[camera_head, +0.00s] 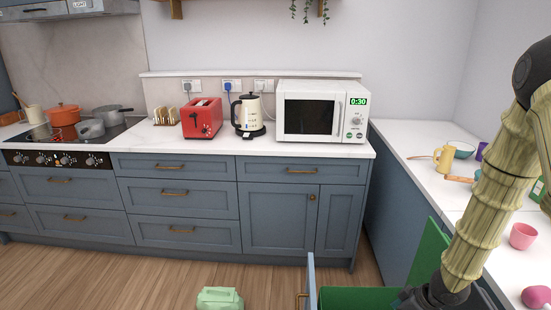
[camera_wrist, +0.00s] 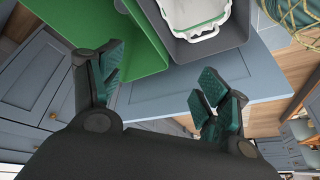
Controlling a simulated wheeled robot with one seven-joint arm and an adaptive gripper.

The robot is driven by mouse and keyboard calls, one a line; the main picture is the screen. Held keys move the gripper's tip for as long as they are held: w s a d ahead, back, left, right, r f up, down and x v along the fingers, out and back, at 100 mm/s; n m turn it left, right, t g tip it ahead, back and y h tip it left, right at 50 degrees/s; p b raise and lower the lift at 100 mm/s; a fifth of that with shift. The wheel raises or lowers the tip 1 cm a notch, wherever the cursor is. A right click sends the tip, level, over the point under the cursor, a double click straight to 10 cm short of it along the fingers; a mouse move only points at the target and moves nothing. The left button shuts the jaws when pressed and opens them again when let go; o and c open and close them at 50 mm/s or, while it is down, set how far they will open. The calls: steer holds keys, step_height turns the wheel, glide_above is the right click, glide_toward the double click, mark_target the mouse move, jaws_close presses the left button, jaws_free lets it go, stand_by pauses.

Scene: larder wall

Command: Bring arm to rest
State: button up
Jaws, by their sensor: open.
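My arm runs down the right side of the head view. My gripper (camera_wrist: 158,92) shows in the wrist view with its two green-padded fingers spread wide and nothing between them. In the head view its end is low at the right, partly cut off by the bottom edge, close to an open drawer or door with green panels (camera_head: 428,258). In the wrist view a blue-grey front panel (camera_wrist: 150,95) lies beyond the fingers. A green panel (camera_wrist: 105,35) and a grey bin (camera_wrist: 235,35) holding a white, green-edged container (camera_wrist: 195,14) lie past it.
A light green container (camera_head: 219,298) is on the wooden floor. The right counter holds a yellow mug (camera_head: 445,157), a pink cup (camera_head: 522,236) and other items. A microwave (camera_head: 322,112), kettle (camera_head: 249,113) and red toaster (camera_head: 202,118) stand on the back counter. The middle floor is mostly clear.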

steer(key=s+a+f+m+g+h, duration=0.1)
steer(key=s+a+f+m, duration=0.2)
steer(key=s+f, duration=0.5)
steer(key=s+a+f+m+g+h, duration=0.1)
steer(key=s+a+f+m+h, duration=0.2)
steer(key=s, duration=0.9)
steer(key=s+a+f+m+g, duration=0.1)
steer(key=s+a+f+m, duration=0.25)
steer(key=s+f, duration=0.45)
step_height(320, 180, down, 32)
steer(key=s+b, duration=0.1)
steer(key=b, duration=3.3)
step_height(320, 180, up, 32)
steer(key=p, duration=3.2)
steer(key=shift+a+r+n, duration=0.15)
steer(key=shift+a+n, duration=0.2)
steer(key=shift+s, duration=0.1)
